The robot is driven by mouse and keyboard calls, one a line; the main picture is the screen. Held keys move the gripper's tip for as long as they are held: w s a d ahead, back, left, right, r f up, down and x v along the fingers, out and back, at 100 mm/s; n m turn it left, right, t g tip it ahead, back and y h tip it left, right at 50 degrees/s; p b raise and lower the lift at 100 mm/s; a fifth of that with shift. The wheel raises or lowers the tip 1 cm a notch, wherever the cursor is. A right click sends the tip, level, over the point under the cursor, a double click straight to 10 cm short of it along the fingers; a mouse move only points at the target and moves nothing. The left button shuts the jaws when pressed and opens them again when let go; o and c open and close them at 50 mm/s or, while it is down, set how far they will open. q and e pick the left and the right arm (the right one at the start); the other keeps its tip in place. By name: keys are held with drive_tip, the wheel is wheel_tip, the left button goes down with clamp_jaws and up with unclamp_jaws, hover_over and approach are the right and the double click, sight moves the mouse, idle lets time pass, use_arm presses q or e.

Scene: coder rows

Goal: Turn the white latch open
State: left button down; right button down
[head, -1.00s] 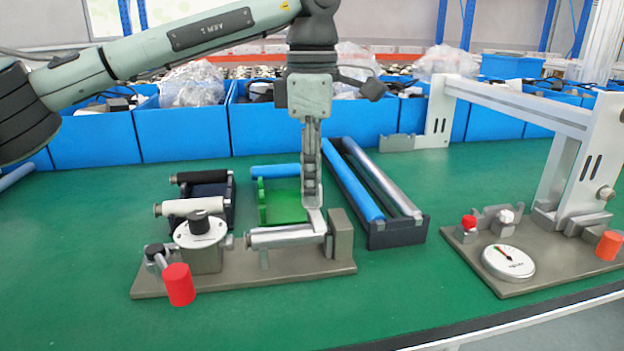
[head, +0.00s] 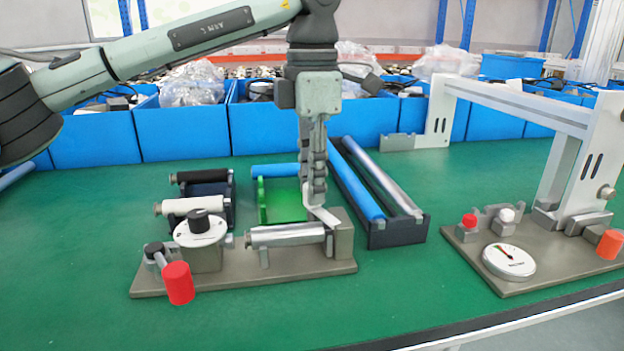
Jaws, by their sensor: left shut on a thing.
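My left gripper (head: 314,203) points straight down at the right end of a metal roller (head: 286,235) on the near-left fixture (head: 230,275). It is shut on the white latch (head: 327,218), a small pale flat piece beside the end block (head: 342,236). The latch slants down to the right from the fingertips. The fingers hide its upper part. My right gripper is not in view.
A round white dial with a black knob (head: 200,230) and a red cylinder (head: 179,283) sit left on the fixture. Roller trays (head: 385,238) stand behind. A gantry fixture (head: 505,285) stands at right. Blue bins (head: 180,133) line the back.

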use_arm(q)
drive_tip(key=n, duration=0.2)
drive_tip(key=shift+n, duration=0.4)
drive_tip(key=n+b, duration=0.1)
drive_tip(key=n, duration=0.3)
drive_tip(key=shift+n, duration=1.2)
drive_tip(key=shift+n+b, duration=0.3)
drive_tip(key=shift+n, duration=1.9)
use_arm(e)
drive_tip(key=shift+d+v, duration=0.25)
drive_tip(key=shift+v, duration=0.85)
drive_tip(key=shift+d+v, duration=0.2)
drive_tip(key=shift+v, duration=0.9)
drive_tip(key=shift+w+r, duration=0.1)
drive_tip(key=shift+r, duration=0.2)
use_arm(q)
drive_tip(key=c, duration=1.3)
unclamp_jaws()
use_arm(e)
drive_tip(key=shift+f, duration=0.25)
